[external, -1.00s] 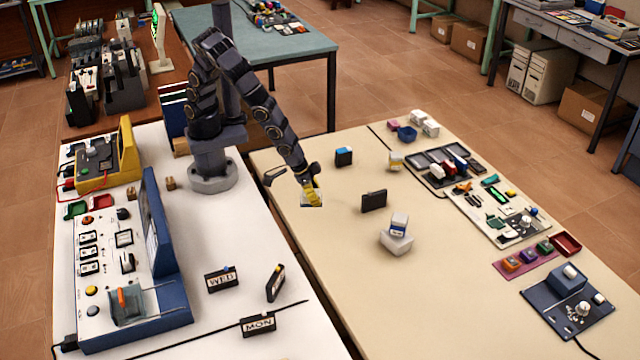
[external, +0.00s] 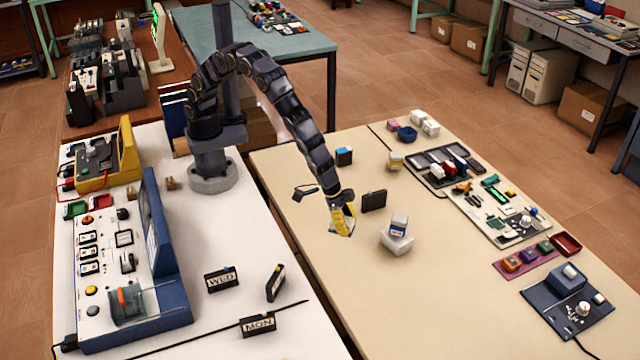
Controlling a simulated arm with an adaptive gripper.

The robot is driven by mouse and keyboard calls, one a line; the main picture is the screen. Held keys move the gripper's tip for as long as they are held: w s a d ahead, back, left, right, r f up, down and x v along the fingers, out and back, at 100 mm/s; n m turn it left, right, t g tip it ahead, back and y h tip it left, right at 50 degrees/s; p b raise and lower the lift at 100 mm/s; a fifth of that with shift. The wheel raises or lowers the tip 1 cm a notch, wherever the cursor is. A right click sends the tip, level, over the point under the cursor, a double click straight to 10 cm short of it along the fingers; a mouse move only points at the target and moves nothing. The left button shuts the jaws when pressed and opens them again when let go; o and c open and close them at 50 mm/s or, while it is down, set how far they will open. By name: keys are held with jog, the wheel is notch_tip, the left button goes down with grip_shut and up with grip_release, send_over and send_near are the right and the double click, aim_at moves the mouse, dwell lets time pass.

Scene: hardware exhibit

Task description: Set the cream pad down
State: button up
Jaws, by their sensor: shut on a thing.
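My gripper (external: 342,222) has yellow fingers and points down over the cream-topped table (external: 330,290). It is shut on a small pale thing, taken as the cream pad (external: 333,229). Only slivers of it show around the fingers, so its shape and colour are hard to make out. I cannot tell whether it touches the tabletop or hangs just above it. The gripper is left of a white tray-like dish (external: 397,244) and apart from it.
A small white and blue box (external: 399,222) sits in the dish. A black box (external: 374,201) stands just behind and right of my gripper, and a black and blue box (external: 344,156) farther back. Trays and parts line the right side.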

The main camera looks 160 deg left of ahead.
jog(key=w+a+f, duration=0.2)
jog(key=w, duration=0.2)
send_over(376, 278)
jog(key=s, duration=0.1)
jog(key=f, duration=0.5)
jog(key=shift+d+f, duration=0.25)
jog(key=shift+d, duration=0.1)
jog(key=shift+f, duration=1.6)
jog(key=shift+f, duration=0.15)
jog(key=o, duration=1)
